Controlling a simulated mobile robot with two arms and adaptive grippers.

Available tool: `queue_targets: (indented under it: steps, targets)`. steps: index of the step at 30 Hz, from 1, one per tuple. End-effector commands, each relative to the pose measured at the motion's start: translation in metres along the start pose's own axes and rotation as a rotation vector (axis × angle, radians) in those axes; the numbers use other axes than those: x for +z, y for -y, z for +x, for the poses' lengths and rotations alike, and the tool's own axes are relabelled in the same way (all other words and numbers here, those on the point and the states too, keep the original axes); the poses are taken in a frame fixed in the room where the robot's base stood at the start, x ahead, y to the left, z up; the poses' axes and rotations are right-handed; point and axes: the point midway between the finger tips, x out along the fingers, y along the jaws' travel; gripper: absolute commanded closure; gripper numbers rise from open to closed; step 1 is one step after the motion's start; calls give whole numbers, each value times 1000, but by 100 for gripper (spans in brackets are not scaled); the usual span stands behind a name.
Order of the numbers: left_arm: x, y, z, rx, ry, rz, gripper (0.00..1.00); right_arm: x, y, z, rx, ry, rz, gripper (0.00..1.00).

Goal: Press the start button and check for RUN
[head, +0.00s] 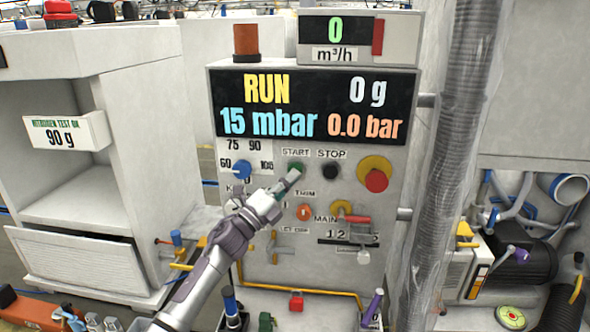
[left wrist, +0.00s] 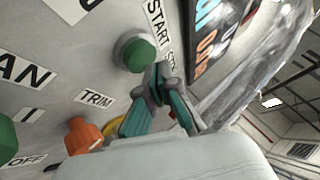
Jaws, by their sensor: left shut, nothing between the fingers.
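The green start button (head: 296,166) sits under the START label on the grey panel (head: 225,160). In the left wrist view the round green button (left wrist: 139,55) shows whole, in a grey ring. The display (head: 313,104) reads RUN in yellow, with 0 g, 15 mbar and 0.0 bar. My left gripper (head: 292,176) is shut and empty, its tips at the lower edge of the start button. In the left wrist view the fingertips (left wrist: 158,80) are just beside the button; I cannot tell whether they touch it. My right gripper is not in view.
A black stop button (head: 331,171) is right of start. The orange TRIM knob (head: 303,212) and the red-handled MAIN switch (head: 355,219) are below. A red emergency button (head: 376,181) is at right. A ribbed hose (head: 462,120) runs beside the panel. A white cabinet (head: 60,190) stands left.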

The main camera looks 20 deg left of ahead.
Motion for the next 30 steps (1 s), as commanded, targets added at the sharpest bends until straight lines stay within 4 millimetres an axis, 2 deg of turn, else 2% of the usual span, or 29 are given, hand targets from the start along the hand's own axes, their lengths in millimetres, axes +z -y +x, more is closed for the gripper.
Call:
queue_targets:
  steps: [11,24,30]
  targets:
    - [-2,2,-2,0,-1,0,100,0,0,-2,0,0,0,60]
    - [-22,23,-30,0,-1,-1,100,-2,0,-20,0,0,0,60]
    - [-27,27,-37,-1,-1,0,100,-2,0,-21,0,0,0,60]
